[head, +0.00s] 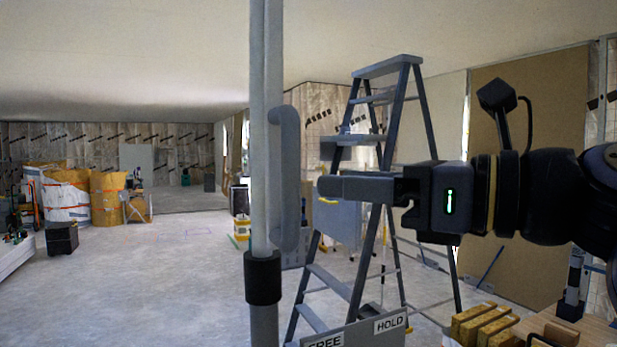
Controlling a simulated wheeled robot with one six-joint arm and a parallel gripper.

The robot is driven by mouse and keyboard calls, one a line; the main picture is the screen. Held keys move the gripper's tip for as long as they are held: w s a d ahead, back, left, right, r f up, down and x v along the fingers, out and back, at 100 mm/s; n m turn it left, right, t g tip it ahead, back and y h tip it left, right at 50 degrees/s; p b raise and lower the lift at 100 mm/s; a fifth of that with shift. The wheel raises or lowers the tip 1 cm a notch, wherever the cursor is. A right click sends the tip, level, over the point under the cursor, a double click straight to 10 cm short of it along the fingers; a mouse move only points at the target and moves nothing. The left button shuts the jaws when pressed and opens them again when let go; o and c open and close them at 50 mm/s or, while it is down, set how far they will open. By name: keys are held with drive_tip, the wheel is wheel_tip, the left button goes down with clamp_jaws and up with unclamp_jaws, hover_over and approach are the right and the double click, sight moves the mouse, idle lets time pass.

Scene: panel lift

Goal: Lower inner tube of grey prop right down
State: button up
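The grey prop (265,110) stands upright left of the middle in the head view. Its pale inner tube runs up out of the top of the picture and down into a black collar (263,278). A grey bar handle (288,180) is fixed to the tube's right side. Below the collar the outer tube (264,325) leaves the picture. My gripper (322,188) reaches in from the right, level with the handle, its fingertips a little to the right of it and seemingly apart. One finger hides the other, so its opening cannot be told.
A grey plate (355,335) with FREE and HOLD labels shows at the bottom. A stepladder (390,68) stands behind my gripper. Yellowish blocks (480,325) lie on a wooden surface at lower right. The floor (150,280) left of the prop is mostly clear.

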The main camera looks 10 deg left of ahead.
sight(299, 180)
drive_tip(key=shift+p+x, duration=0.6)
drive_tip(key=shift+x, duration=3.45)
clamp_jaws()
